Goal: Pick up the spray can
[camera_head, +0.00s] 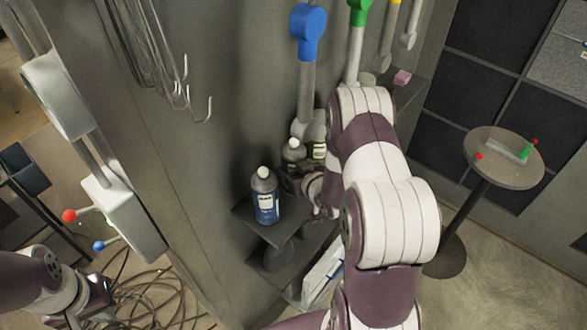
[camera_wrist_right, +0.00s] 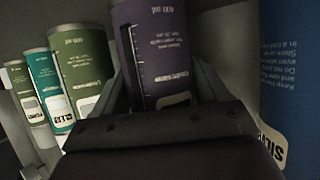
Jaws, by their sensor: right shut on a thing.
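In the right wrist view a purple spray can (camera_wrist_right: 165,50) with a printed label stands between the fingers of my right gripper (camera_wrist_right: 160,98), which is shut on it. A blue can (camera_wrist_right: 288,75) is close on the right of that view, and green and teal cans (camera_wrist_right: 82,65) are on the left. In the head view my right gripper (camera_head: 298,182) is at the shelf, partly hidden by my arm. Beside it is the blue can (camera_head: 265,203) with a white cap, upright on the shelf's corner. My left gripper (camera_head: 92,296) is at the lower left, away from the cans; its fingers are unclear.
The small dark shelf (camera_head: 243,212) stands against a grey wall with wire hooks (camera_head: 183,95) and blue and green-topped tools (camera_head: 308,35) hanging above. A round table (camera_head: 500,172) is at the right. Cables (camera_head: 150,300) lie on the floor at the lower left.

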